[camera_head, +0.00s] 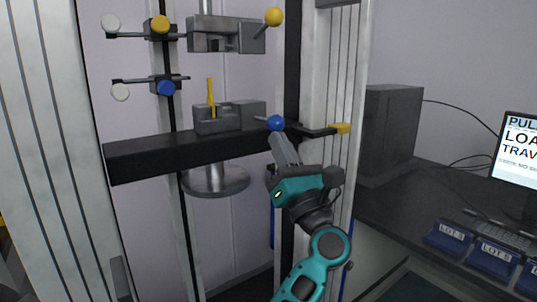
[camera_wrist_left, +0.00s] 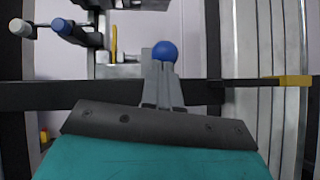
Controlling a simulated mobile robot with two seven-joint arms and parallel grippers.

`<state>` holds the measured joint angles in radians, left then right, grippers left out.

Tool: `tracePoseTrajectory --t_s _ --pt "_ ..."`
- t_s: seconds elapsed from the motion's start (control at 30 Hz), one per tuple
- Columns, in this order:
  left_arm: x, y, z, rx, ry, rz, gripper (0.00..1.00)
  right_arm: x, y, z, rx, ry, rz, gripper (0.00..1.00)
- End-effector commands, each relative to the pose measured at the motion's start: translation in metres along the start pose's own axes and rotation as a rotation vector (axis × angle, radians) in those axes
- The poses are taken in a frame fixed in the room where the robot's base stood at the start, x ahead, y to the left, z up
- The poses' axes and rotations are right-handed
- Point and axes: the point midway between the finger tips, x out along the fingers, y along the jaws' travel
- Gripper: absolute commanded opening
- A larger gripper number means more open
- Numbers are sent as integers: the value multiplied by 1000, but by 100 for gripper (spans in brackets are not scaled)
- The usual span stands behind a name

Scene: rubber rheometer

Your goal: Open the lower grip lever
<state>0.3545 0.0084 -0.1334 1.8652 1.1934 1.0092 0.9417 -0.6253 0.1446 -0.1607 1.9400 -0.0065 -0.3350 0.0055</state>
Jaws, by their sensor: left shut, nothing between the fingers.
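The lower grip (camera_head: 243,113) is a grey block on the black crossbeam (camera_head: 150,158). Its lever ends in a blue ball (camera_head: 276,122), at the right of the grip. A yellow strip (camera_head: 211,95) stands upright in the lower grip. My left gripper (camera_head: 277,138) is shut and empty, with its fingertips at the blue ball, just below it in the picture. In the left wrist view the blue ball (camera_wrist_left: 165,51) shows at the tips of my closed fingers (camera_wrist_left: 160,82); I cannot tell whether they touch. My right gripper is not in view.
The upper grip (camera_head: 222,36) with a yellow ball lever (camera_head: 273,17) hangs above. Two clamp arms with a yellow knob (camera_head: 160,24) and a blue knob (camera_head: 166,88) are at left. A yellow-tipped bracket (camera_head: 340,128) juts out right of the lever. Blue lot trays (camera_head: 447,236) and a monitor (camera_head: 518,150) stand at right.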

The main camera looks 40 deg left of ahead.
Motion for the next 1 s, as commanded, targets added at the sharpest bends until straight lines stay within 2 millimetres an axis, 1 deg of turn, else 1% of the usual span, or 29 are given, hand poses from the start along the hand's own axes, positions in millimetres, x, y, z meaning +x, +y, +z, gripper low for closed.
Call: tracePoseTrajectory --t_s 0.03,0.2,0.43,0.7,1.0 --pt "4 -2 6 -2 0 2 0 -1 0 -1 0 -2 0 43" --pt "11 -3 18 -3 -1 2 0 -3 -1 -1 1 -5 -1 43" --pt "19 0 31 -2 -2 2 0 -4 -1 -4 2 -4 -2 43" --pt "25 2 38 0 -3 1 0 -4 -2 -6 3 -1 -2 43" --pt "26 2 39 0 -4 0 0 -4 -2 -8 3 2 -2 43"
